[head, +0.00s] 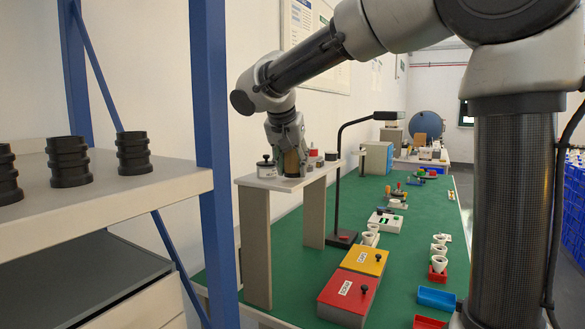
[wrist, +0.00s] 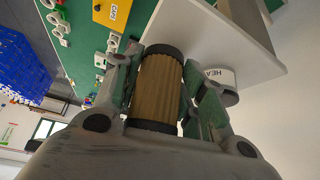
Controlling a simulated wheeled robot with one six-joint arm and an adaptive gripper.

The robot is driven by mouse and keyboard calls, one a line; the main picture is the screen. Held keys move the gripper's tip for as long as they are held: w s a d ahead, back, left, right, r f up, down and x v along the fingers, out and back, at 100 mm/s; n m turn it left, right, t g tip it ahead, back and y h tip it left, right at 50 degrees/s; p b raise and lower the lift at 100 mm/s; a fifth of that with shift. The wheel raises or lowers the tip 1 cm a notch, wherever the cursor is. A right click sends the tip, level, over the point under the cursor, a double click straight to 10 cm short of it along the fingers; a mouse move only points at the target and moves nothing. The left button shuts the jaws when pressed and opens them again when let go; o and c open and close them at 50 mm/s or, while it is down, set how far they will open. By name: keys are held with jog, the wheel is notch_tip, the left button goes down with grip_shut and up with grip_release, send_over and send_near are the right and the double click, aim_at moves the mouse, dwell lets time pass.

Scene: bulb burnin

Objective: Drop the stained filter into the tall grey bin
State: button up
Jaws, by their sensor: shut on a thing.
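My gripper (head: 289,152) is shut on a brown pleated filter (wrist: 156,86) with dark end caps, held between its two fingers. In the head view the filter (head: 291,164) is upright, at the raised grey shelf (head: 257,232) on the green bench. I cannot tell whether its lower end touches the shelf top. In the wrist view the fingers cover both sides of the filter, and its brown pleats face the camera. I see no tall grey bin in either view.
A white lidded pot (head: 266,168) stands on the shelf beside my gripper. A black lamp (head: 338,180) rises just right of the shelf. Red (head: 349,295) and yellow (head: 364,260) boxes sit on the bench. A blue-posted rack (head: 214,150) with black cylinders stands at left.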

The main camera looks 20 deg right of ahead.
jog(key=shift+f, duration=0.55)
jog(key=o, duration=1)
jog(key=shift+f, duration=0.15)
jog(key=shift+o, duration=0.2)
